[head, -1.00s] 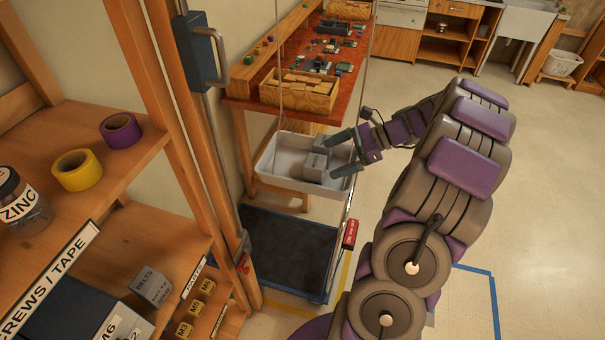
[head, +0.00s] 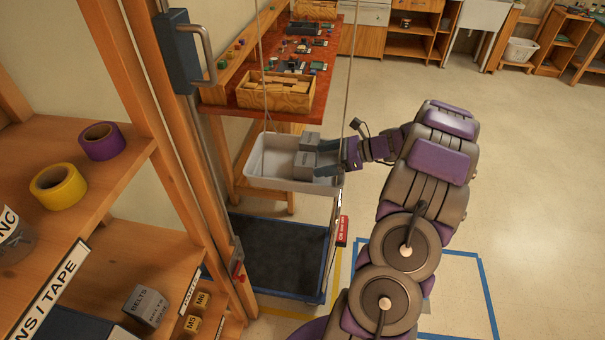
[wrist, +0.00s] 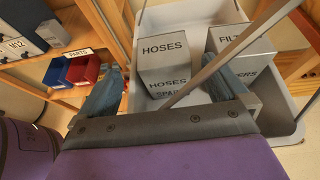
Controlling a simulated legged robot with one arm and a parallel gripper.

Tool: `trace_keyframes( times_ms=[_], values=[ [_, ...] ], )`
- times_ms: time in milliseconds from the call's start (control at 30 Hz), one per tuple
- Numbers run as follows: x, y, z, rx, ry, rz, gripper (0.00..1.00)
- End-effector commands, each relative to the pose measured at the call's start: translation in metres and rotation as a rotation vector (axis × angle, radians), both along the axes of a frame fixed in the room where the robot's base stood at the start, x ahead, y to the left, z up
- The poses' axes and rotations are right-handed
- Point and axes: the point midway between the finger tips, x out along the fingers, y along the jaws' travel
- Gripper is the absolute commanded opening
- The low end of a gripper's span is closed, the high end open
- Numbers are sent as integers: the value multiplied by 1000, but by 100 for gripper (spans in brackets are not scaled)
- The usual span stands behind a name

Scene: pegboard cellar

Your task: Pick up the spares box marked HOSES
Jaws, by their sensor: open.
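The grey HOSES box (wrist: 165,62) stands in a white tray (wrist: 290,128) in the wrist view, its label facing me. In the head view it is the nearer grey box (head: 302,167) in the hanging tray (head: 268,170). The grey FILTERS box (wrist: 240,50) stands close on its right. My gripper (wrist: 163,80) is open and empty. One finger is left of the HOSES box; the other is on its right, in front of the FILTERS box. Contact with either box cannot be told. In the head view my gripper (head: 328,159) reaches in from the right.
Cords (head: 350,75) hold the tray; one crosses the wrist view before the boxes. A wooden bench (head: 290,103) is behind the tray, a dark platform (head: 277,253) below. Shelving with tapes and a BELTS box (head: 146,306) fills the left. Floor at right is clear.

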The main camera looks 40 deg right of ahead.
Motion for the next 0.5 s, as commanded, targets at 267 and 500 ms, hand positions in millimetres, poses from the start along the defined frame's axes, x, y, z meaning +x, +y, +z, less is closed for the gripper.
trace_keyframes(
  times_ms=[267, 500],
  values=[
    [14, 12, -9, 1, 0, -1, 100],
    [34, 36, -19, -4, 1, 2, 100]
  ],
)
